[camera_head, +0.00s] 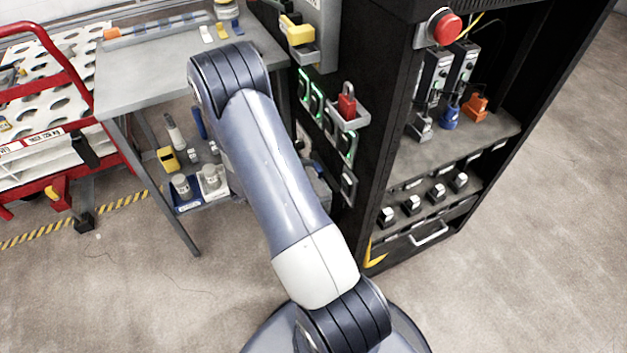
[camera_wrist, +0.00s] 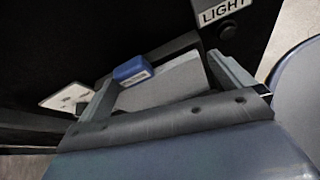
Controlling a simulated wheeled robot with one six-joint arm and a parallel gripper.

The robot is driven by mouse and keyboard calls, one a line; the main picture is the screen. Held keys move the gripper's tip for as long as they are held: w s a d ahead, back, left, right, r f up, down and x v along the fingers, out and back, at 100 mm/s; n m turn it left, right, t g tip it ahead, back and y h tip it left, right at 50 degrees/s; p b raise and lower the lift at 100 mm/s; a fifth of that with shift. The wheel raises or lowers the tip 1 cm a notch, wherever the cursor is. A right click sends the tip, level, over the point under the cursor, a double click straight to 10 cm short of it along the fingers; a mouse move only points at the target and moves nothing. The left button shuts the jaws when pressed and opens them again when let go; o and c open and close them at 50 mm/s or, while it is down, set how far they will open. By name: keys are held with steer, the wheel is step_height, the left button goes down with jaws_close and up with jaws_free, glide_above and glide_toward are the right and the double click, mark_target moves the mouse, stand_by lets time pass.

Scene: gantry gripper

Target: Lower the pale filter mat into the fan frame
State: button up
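In the wrist view, the pale filter mat (camera_wrist: 165,86) is a flat light-grey piece that fills the space between the two fingers of my gripper (camera_wrist: 168,82). Its sides appear to meet both fingers, so my gripper looks shut on it. A dark bar (camera_wrist: 160,54) runs behind the mat's far edge; it may be part of the fan frame, but I cannot tell. A blue block (camera_wrist: 132,70) with a pale label sits by the left fingertip. In the head view my arm hides the gripper and mat.
A black cabinet (camera_head: 385,120) with a red button (camera_head: 444,27) and open shelves stands at the right. A grey table (camera_head: 150,72) and red cart (camera_head: 50,60) are at the left. A "LIGHT" label (camera_wrist: 222,12) and a pale plate (camera_wrist: 68,96) are close to the gripper.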

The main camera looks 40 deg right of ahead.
steer(key=p+v, duration=0.1)
steer(key=v, duration=1)
steer(key=shift+d+f, duration=0.1)
steer(key=shift+d, duration=0.05)
steer(key=b+x, duration=0.1)
steer(key=x, duration=0.9)
steer(key=shift+s+d+f, duration=0.1)
steer(key=shift+s+d, duration=0.05)
steer(key=shift+d, duration=0.25)
steer(key=shift+a+r+p, duration=0.1)
steer(key=shift+r+p, duration=0.25)
